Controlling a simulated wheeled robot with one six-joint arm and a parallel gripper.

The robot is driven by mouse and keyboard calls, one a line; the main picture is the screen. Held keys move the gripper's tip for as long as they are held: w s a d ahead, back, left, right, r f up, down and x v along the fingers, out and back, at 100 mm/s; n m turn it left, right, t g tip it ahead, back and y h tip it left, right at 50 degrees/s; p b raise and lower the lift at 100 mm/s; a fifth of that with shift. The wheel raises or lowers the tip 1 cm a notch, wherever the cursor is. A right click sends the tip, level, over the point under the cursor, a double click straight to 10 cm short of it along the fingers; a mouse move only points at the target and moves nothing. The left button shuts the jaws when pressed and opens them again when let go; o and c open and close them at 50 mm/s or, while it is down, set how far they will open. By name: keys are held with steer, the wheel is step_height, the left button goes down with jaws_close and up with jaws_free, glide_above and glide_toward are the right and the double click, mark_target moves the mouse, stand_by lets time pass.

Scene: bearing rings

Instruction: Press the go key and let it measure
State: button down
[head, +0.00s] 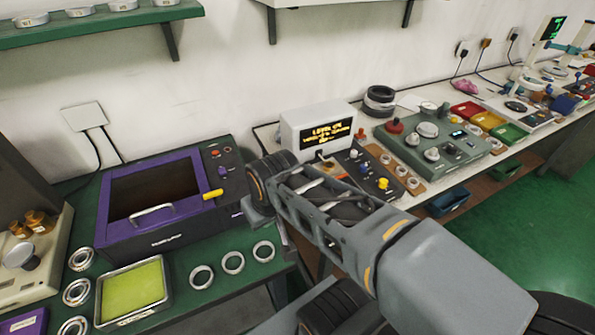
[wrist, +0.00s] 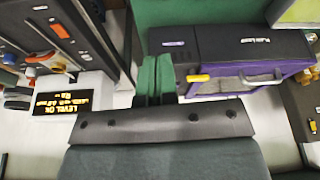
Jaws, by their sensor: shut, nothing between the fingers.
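The white display box (head: 318,128) stands against the wall with lit yellow text on a black screen. In the wrist view its screen (wrist: 62,104) appears upside down and seems to read "LEVEL OK" on one line; the rest is too small. A dark control panel (head: 352,182) with yellow and blue knobs lies in front of it, partly behind my arm. I cannot tell which control is the go key. My gripper (wrist: 154,80) shows green fingers pressed together, empty, apart from the panel at the left of the wrist view. In the head view my arm hides the fingers.
A purple-framed oven-like box (head: 150,225) with a yellow lever stands left of the display box. Bearing rings (head: 232,262) and a tray with a yellow-green pad (head: 133,292) lie at the front left. A grey-green fixture (head: 435,140) and coloured bins stand to the right.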

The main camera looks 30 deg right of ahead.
steer(key=w+d+m+t+y+p, duration=0.2)
steer(key=w+d+m+y+p, duration=0.25)
steer(key=w+m, duration=0.75)
steer(key=w+d+f+m+t+h+p, duration=0.1)
steer(key=w+d+f+m+h+p, duration=0.1)
steer(key=d+m, duration=0.5)
steer(key=w+d+f+m+t+h+p, duration=0.1)
steer(key=w+d+f+m+t+h, duration=0.1)
steer(key=d+m, duration=0.5)
steer(key=w+d, duration=0.1)
steer(key=d, duration=0.3)
steer(key=shift+d+f+t+p, duration=0.2)
steer(key=shift+d+t+p, duration=0.1)
steer(key=shift+p, duration=0.05)
steer(key=shift+w+f, duration=0.1)
steer(key=shift+f, duration=0.05)
step_height(320, 180, down, 8)
steer(key=b, duration=0.6)
steer(key=shift+r, duration=0.2)
steer(key=shift+f+b, duration=0.45)
steer(key=shift+b, duration=0.25)
